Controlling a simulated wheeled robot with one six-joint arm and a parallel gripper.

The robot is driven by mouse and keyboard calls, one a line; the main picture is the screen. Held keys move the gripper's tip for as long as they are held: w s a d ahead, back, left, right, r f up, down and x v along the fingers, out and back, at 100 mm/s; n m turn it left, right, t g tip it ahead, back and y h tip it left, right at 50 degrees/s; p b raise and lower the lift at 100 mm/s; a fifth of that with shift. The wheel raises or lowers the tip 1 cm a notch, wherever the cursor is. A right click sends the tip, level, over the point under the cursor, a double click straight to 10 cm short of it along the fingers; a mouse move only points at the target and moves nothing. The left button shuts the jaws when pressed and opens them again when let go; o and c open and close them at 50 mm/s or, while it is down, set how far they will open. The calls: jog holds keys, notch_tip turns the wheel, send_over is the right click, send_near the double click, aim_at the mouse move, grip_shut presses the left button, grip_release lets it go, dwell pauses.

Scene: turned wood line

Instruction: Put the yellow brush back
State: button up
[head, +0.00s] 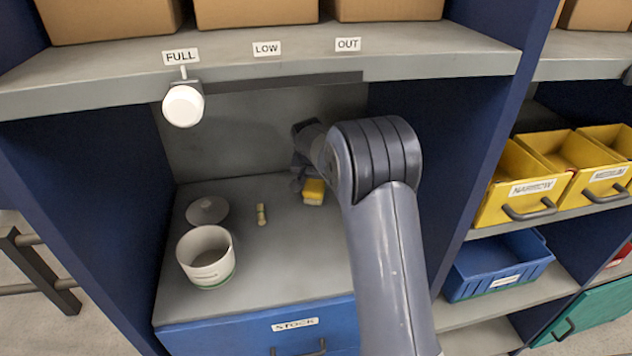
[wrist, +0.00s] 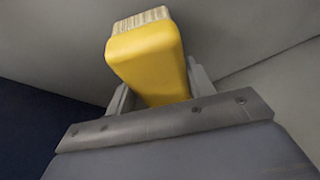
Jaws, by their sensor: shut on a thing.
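The yellow brush (head: 314,191) is at the back right of the grey shelf compartment, at the end of my arm. In the wrist view the yellow brush (wrist: 148,62) has a yellow block body and pale bristles at its far end. My gripper (wrist: 152,92) is shut on it, with a grey finger on each side. In the head view my gripper (head: 305,178) is partly hidden behind my own arm. I cannot tell whether the brush touches the shelf floor.
A white pot (head: 206,256), a grey round lid (head: 207,210) and a small wooden turned piece (head: 261,214) stand on the shelf floor. A white knob (head: 183,105) hangs under the FULL label (head: 181,57). A blue STOCK drawer (head: 262,328) is below. Yellow bins (head: 520,188) stand right.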

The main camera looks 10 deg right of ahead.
jog(key=shift+f, duration=0.1)
jog(key=o, duration=0.9)
jog(key=shift+o, duration=0.2)
jog(key=shift+s+r, duration=0.1)
jog(key=shift+r, duration=0.4)
jog(key=v, duration=1.1)
jog(key=shift+s+r, duration=0.1)
jog(key=shift+r, duration=0.05)
